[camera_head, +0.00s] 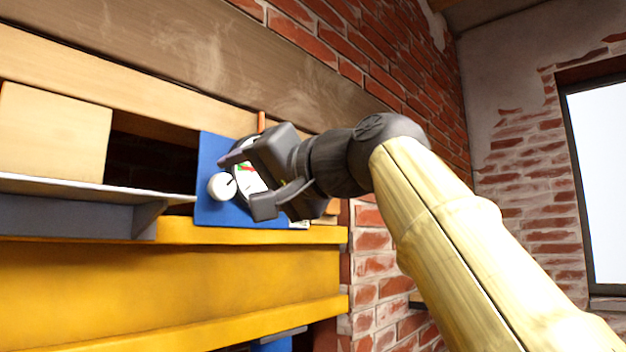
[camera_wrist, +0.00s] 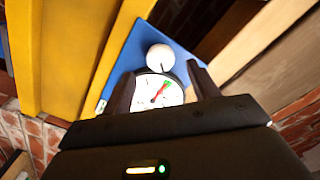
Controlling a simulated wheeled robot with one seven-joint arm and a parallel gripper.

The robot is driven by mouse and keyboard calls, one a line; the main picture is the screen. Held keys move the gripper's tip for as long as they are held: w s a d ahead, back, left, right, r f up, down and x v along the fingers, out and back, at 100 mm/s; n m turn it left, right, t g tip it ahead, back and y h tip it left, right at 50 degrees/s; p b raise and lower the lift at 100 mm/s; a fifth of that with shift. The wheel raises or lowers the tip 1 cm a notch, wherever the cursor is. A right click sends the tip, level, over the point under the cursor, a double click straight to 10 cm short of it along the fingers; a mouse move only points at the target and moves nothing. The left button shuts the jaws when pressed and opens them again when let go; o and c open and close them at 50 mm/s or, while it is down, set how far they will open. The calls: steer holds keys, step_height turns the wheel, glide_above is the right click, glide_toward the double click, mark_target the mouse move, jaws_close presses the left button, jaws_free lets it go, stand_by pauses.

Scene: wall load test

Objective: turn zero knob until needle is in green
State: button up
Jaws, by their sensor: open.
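A blue panel (camera_head: 210,150) carries a round white gauge (camera_head: 247,180) and a white zero knob (camera_head: 221,186) with a dark mark. My gripper (camera_head: 246,180) is in front of the panel with its fingers apart and nothing between them. It hides part of the gauge. In the wrist view, the knob (camera_wrist: 161,57) lies just beyond the open fingertips (camera_wrist: 160,69), apart from them. The gauge (camera_wrist: 158,93) shows between the fingers, with a green patch and a red line close to it. I cannot tell whether the needle is inside the green.
A yellow beam (camera_head: 170,285) runs below the panel, and a grey metal shelf (camera_head: 90,190) stands out to its left. A thin orange piece (camera_head: 261,122) rises behind the panel's top. Brick wall (camera_head: 375,245) lies to the right.

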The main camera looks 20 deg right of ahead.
steer(key=b+v, duration=0.2)
steer(key=v, duration=1.1)
steer(key=shift+d+f, duration=0.1)
